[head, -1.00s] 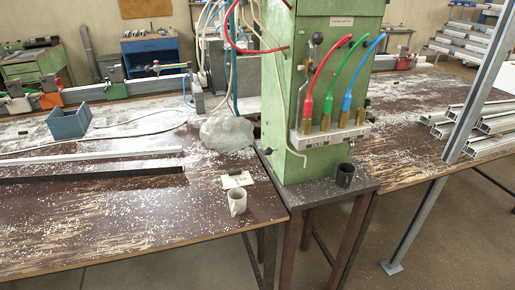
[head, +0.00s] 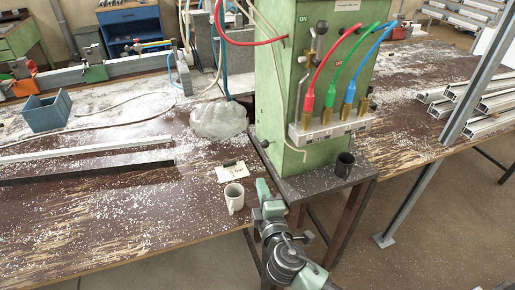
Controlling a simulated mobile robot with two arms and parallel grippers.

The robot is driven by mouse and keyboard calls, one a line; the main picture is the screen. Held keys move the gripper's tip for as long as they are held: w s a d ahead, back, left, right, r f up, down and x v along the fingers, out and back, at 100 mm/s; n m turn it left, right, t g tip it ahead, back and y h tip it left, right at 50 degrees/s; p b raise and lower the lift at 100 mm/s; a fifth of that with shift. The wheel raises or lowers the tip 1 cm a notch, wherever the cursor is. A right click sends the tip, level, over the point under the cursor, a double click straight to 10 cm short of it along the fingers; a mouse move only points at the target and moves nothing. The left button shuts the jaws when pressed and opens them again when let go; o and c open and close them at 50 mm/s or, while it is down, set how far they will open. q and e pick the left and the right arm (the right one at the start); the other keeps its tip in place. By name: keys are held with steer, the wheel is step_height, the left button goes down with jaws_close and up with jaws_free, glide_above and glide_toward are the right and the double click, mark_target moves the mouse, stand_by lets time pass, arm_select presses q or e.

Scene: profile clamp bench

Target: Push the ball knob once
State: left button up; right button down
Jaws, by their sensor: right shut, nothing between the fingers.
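My right gripper (head: 264,187) is at the bottom middle, in front of the cabinet's lower left and beside the white mug. It is shut and empty, well below the knob and apart from it. My left gripper is not in view.
A white mug (head: 234,197) and a paper card (head: 232,173) lie near the bench edge. A black mug (head: 344,164) stands at the cabinet's foot. Red, green and blue hoses (head: 340,75) arch in front of the cabinet. A grey post (head: 478,75) rises at the right.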

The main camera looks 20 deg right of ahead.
mark_target(268, 143)
steer(key=shift+w+a+r+n+t+y, duration=0.2)
steer(key=shift+w+a+r+n+t, duration=0.15)
steer(key=shift+r, duration=0.3)
steer(key=shift+w+a+r+n+t+y, duration=0.15)
steer(key=shift+a+r+n+t+y, duration=0.1)
steer(key=shift+a+r+n, duration=0.3)
steer(key=shift+d+r, duration=0.1)
steer(key=shift+d, duration=0.05)
steer(key=w+d+p, duration=0.4)
steer(key=w, duration=0.6)
steer(key=shift+w+d, duration=0.3)
